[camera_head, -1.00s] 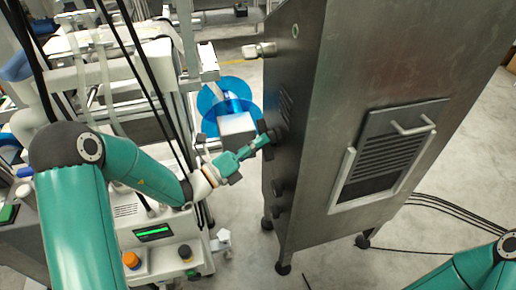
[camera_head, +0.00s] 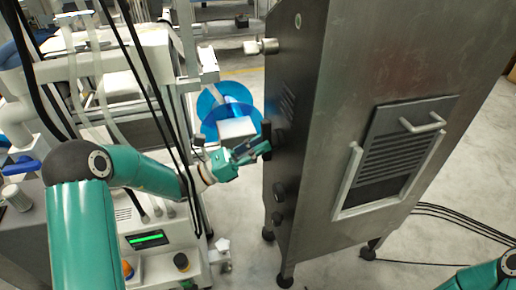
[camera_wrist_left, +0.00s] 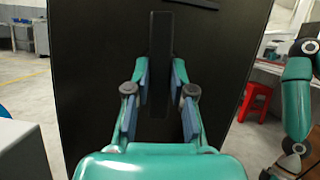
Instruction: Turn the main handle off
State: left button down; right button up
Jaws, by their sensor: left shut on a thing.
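The main handle (camera_head: 267,135) is a dark upright bar on the dark left side of a tall metal cabinet (camera_head: 412,65). My left gripper (camera_head: 262,149) reaches it from the left and is shut on it. In the left wrist view the handle (camera_wrist_left: 159,45) stands upright between the two fingers of my left gripper (camera_wrist_left: 161,80), against the black panel. The fingers hide part of its lower sides. My right arm shows at the lower right of the head view, without its gripper. In the wrist view its wrist end is at the right edge, too small to tell the jaws.
Blue reels (camera_head: 224,108) stand behind my left gripper. A white machine with a green display (camera_head: 147,239) stands at left. A red stool (camera_wrist_left: 254,102) shows in the wrist view.

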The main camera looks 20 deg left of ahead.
pick_arm(q)
jog(key=shift+f+m+g+h, duration=0.35)
jog(key=shift+m+g+h, duration=0.05)
jog(key=shift+m, duration=0.5)
jog(key=c, duration=1.1)
grip_release()
jog(key=shift+c, duration=0.2)
jog(key=shift+o, duration=0.7)
jog(key=shift+r, duration=0.2)
jog(key=s+a+f, duration=0.1)
jog(key=s+a, duration=0.7)
jog(key=a, duration=0.4)
jog(key=shift+a+f, duration=0.15)
jog(key=shift+a, duration=0.05)
